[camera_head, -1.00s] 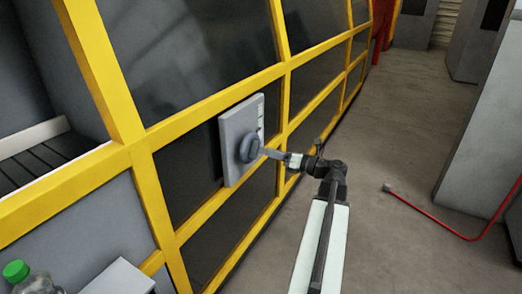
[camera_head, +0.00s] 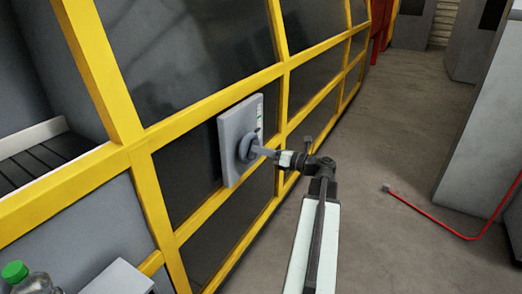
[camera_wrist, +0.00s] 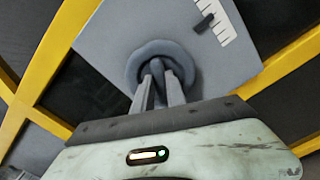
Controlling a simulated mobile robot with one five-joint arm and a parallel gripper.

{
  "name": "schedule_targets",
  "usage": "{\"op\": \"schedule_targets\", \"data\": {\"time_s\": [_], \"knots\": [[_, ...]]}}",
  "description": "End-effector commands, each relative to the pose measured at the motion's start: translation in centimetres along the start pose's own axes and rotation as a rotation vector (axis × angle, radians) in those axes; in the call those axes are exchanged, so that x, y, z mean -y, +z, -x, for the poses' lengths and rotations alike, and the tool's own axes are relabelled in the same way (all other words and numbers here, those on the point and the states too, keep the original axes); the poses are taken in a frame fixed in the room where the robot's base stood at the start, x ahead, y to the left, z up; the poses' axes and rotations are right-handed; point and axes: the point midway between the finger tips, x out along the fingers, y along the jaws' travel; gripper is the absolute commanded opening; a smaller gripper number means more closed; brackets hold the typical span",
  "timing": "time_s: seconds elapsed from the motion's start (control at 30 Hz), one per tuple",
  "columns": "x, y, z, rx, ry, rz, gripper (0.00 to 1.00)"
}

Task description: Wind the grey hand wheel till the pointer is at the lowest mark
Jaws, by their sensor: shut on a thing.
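The grey hand wheel (camera_head: 243,150) sticks out from a light grey panel (camera_head: 231,128) on the yellow-framed machine wall. In the wrist view the wheel (camera_wrist: 134,70) is a dark grey ring with a bar across its middle. My gripper (camera_head: 262,151) reaches it from the right. In the wrist view my gripper (camera_wrist: 157,76) is shut on the wheel's central bar, hiding part of the hub and lower rim. A small dark pointer (camera_wrist: 205,22) lies against the white scale (camera_wrist: 218,18) with black marks, around mid-scale. In the head view the scale (camera_head: 260,112) is too small to read.
Yellow frame bars (camera_head: 208,102) with dark panes surround the panel. A bottle with a green cap (camera_head: 15,271) and a pale box (camera_head: 117,279) stand at lower left. A red cable or rod (camera_head: 435,218) is on the right. The grey floor between is clear.

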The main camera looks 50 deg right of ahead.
Motion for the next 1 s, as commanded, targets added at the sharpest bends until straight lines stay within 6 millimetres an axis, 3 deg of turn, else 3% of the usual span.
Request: {"op": "schedule_targets", "data": {"time_s": [0.27,1.0], "knots": [[-0.05,-0.13,0.09,-0.003,-0.003,0.155,0.0],[-0.38,-0.47,0.06,-0.008,0.0,0.851,0.0]]}}
